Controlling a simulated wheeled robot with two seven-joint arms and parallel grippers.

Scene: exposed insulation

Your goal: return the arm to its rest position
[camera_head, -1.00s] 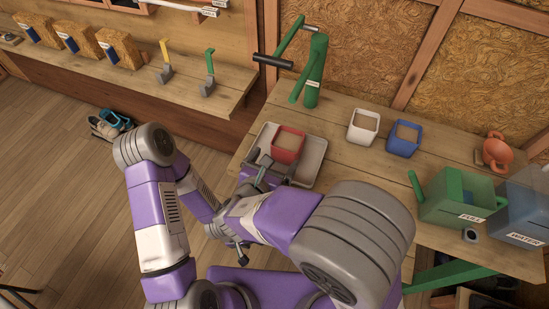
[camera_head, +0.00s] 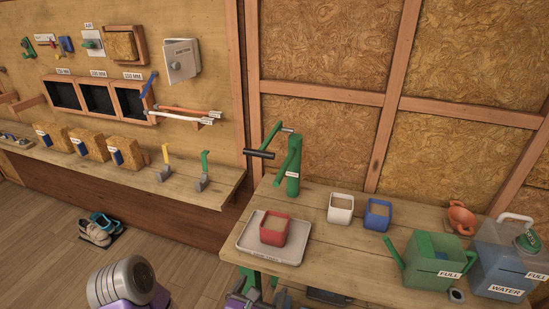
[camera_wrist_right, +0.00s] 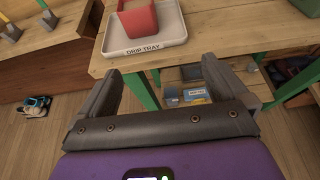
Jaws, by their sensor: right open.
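My right gripper (camera_head: 260,290) shows only in part at the bottom edge of the head view, below the front edge of the workbench. In the right wrist view its two grey fingers (camera_wrist_right: 160,72) are spread apart with nothing between them. The red pot (camera_head: 274,229), filled with brown material, stands on the grey drip tray (camera_head: 247,246). The tray and pot are also ahead of the fingers at the top of the wrist view, apart from them. A rounded grey and purple arm link of mine is at the bottom left of the head view. My left gripper is not seen.
The workbench (camera_head: 330,262) also carries a green lever stand (camera_head: 293,170), a white pot (camera_head: 341,208), a blue pot (camera_head: 377,214), a green watering can (camera_head: 432,262) and a water container (camera_head: 502,262). Shoes (camera_head: 98,229) lie on the floor at left. A shelf under the bench holds boxes (camera_wrist_right: 196,94).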

